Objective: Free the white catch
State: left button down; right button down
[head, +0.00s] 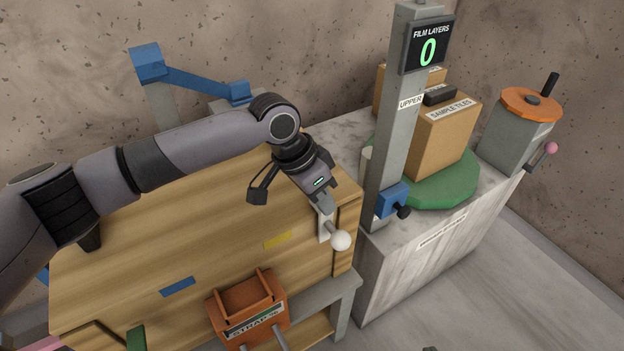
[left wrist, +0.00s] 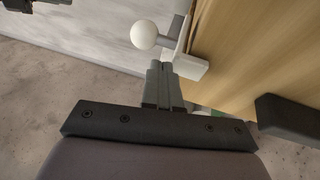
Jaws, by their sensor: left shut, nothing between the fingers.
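The white catch (head: 323,226) sits on the front side of the wooden box (head: 215,225), near its right end. A grey stem leads from it to a white ball knob (head: 341,240). In the left wrist view the catch (left wrist: 190,66) lies against the wood, with its ball (left wrist: 145,35) to the left. My left gripper (head: 327,208) points down at the catch from above. Its fingers (left wrist: 162,70) are shut together with nothing between them, close to the stem. I cannot tell whether they touch it. My right gripper is not in view.
A red-brown strap holder (head: 248,306) stands in front of the box. To the right, a grey post (head: 390,130) with a blue clamp (head: 390,201) rises beside a green turntable (head: 440,185) carrying cardboard boxes. An orange-topped dispenser (head: 510,135) stands at the far right. The floor at the lower right is clear.

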aim_at(339, 231)
pick_arm(q)
jog(key=shift+s+d+f, duration=0.25)
jog(key=shift+f, duration=0.25)
jog(key=shift+s+d+f, duration=0.25)
jog(key=shift+f, duration=0.3)
jog(key=shift+s+d+f, duration=0.25)
jog(key=shift+f, duration=0.25)
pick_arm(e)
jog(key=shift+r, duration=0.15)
pick_arm(q)
jog(key=shift+d, duration=0.1)
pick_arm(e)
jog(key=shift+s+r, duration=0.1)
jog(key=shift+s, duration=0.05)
pick_arm(q)
jog(key=shift+s+d+f+p, duration=0.1)
jog(key=shift+s+p, duration=0.15)
jog(key=shift+p, duration=0.05)
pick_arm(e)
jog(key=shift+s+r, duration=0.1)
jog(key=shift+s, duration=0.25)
